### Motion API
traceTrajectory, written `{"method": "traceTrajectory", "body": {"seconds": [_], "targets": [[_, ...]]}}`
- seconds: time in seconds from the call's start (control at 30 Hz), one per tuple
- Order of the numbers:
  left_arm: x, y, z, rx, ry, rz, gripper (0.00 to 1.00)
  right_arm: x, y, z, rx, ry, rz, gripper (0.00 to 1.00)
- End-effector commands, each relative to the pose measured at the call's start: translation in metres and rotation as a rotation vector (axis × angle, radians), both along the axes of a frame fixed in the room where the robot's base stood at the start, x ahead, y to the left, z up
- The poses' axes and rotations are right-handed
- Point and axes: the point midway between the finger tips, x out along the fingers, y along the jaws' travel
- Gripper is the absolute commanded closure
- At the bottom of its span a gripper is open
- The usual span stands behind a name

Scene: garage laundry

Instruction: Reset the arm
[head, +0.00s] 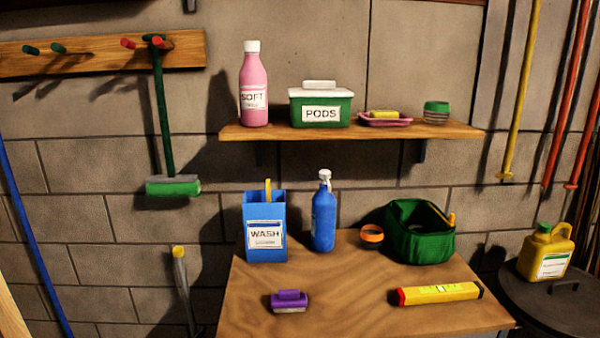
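Neither of my grippers shows in the head view, and no part of my arms can be made out. A wooden worktop (350,285) stands in front of a block wall. On it are a blue WASH box (265,228), a blue spray bottle (324,218), an orange roll (372,234), a green fabric basket (415,240), a purple brush (289,301) and a yellow level (440,293) with a red end.
A wall shelf (350,131) above holds a pink SOFT bottle (254,90), a green PODS box (320,108) and small items. A green broom (173,186) hangs from a peg rail (100,52). A yellow jug (546,252) stands on a dark round lid (560,305) at right.

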Motion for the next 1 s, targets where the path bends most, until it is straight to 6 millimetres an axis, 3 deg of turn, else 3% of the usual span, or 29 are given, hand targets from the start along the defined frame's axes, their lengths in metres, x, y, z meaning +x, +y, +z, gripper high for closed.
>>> {"method": "traceTrajectory", "body": {"seconds": [0.03, 0.1, 0.37, 0.6, 0.8, 1.0], "targets": [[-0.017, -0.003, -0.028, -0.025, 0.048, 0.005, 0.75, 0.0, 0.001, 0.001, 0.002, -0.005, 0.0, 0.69], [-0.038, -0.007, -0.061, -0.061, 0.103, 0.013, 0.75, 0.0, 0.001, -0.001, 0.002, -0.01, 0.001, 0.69], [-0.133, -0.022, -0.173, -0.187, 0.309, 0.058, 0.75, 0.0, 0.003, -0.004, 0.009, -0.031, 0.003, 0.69], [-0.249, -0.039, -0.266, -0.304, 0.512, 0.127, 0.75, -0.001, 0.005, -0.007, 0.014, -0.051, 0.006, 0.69], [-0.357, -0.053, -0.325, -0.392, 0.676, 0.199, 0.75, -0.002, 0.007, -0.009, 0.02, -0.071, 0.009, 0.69], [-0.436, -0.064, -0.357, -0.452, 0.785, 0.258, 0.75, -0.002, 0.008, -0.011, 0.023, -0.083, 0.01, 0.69]]}}
